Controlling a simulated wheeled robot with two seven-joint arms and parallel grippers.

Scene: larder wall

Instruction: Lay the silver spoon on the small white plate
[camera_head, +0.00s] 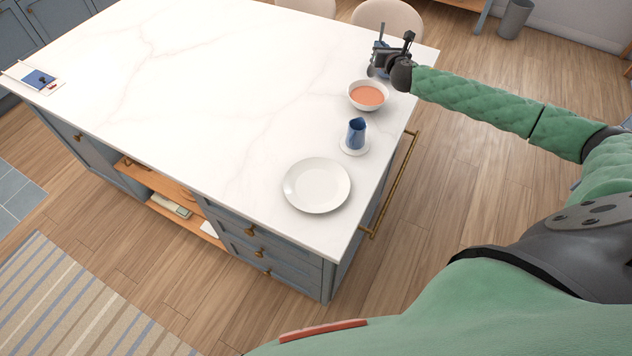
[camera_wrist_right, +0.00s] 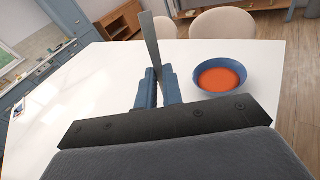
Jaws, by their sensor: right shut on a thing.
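My right gripper (camera_head: 381,57) is above the far right end of the white counter, just beyond the bowl of orange soup. In the right wrist view its blue fingers (camera_wrist_right: 157,86) are shut on a flat grey metal strip (camera_wrist_right: 150,40), which stands up between them and looks like part of the silver spoon. The rest of the spoon is hidden or too small to tell. A round white plate (camera_head: 316,186) lies empty at the near right of the counter. A smaller white saucer (camera_head: 354,150) lies behind it, under a blue jug. My left gripper is not in view.
The soup bowl (camera_head: 367,95) stands between the gripper and the blue jug (camera_head: 356,132); it also shows in the right wrist view (camera_wrist_right: 221,90). A brass rail (camera_head: 397,185) runs along the counter's right side. The counter's middle (camera_head: 200,90) is clear.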

